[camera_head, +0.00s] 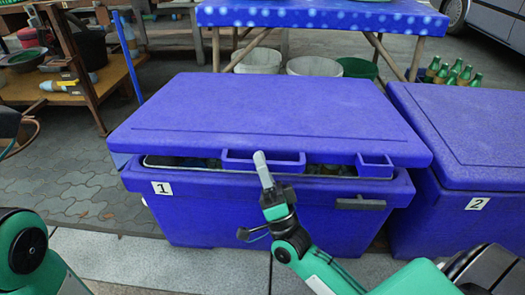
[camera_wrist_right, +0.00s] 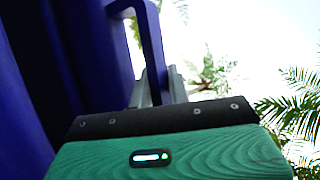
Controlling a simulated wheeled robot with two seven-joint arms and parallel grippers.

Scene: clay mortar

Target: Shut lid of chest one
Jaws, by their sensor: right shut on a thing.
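Chest one (camera_head: 270,213) is a blue cooler box with a white "1" label on its front. Its blue lid (camera_head: 260,108) is low over the box but not flush: a gap along the front shows dark contents inside. My right gripper (camera_head: 262,165) is at the front edge of the lid, shut on the lid's handle (camera_head: 285,163). In the right wrist view the fingers (camera_wrist_right: 158,88) are at the blue handle bar (camera_wrist_right: 152,45). My left arm shows at the lower left, but its gripper is out of view.
Chest two (camera_head: 460,225), blue with its lid down, stands close on the right. A blue-topped table (camera_head: 320,18) with white buckets (camera_head: 313,66) below is behind. Green bottles (camera_head: 455,74) stand at the back right. A wooden rack (camera_head: 90,85) is at the left. Paving on the left is clear.

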